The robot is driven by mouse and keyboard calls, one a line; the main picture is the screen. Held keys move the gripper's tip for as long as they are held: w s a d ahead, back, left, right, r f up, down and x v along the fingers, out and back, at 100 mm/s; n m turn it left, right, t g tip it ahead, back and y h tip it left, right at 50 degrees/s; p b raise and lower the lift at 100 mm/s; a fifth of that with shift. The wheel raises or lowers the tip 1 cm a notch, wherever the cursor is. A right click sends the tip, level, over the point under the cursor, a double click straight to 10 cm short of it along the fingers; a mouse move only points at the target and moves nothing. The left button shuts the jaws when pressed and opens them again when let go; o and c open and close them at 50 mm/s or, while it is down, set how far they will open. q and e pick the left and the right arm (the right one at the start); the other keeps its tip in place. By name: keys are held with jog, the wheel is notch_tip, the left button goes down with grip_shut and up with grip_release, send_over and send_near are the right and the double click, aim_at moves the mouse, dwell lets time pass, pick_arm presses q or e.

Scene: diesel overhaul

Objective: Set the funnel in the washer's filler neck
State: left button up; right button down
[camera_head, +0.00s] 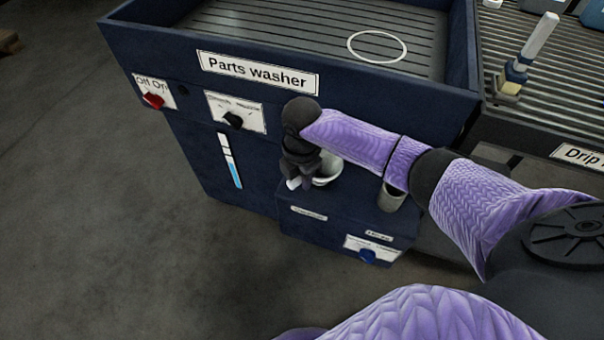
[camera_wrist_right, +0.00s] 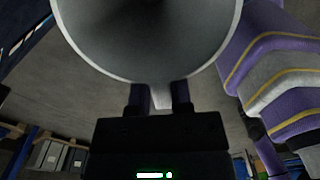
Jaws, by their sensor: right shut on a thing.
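The funnel (camera_head: 328,172) is a pale grey cone, partly hidden by my right gripper (camera_head: 297,184) in the head view. In the right wrist view the funnel (camera_wrist_right: 150,45) fills the top, wide mouth towards the camera. My right gripper (camera_wrist_right: 161,98) is shut on the tab at its rim. The funnel is over or at the low box (camera_head: 345,224) on the front of the blue parts washer (camera_head: 200,150). Its spout is hidden, so I cannot tell whether it is in a neck. No filler neck shows clearly. My left gripper is out of view.
A grey cylinder (camera_head: 391,197) stands at the right of the low box, partly behind my forearm. The washer front has a red switch (camera_head: 153,101), a black knob (camera_head: 233,120) and a blue level gauge (camera_head: 231,162). A slatted drip rack (camera_head: 560,85) is at right.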

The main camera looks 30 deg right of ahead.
jog(key=c, duration=0.5)
grip_release()
jog(key=shift+c, duration=0.2)
jog(key=shift+o, duration=0.5)
notch_tip(320, 180, up, 9)
jog(key=p, duration=0.5)
jog(key=shift+r, duration=0.55)
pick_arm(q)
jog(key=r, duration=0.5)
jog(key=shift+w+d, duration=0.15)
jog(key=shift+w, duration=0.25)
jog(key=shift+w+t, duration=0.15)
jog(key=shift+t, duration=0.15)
pick_arm(e)
jog(key=shift+f, duration=0.1)
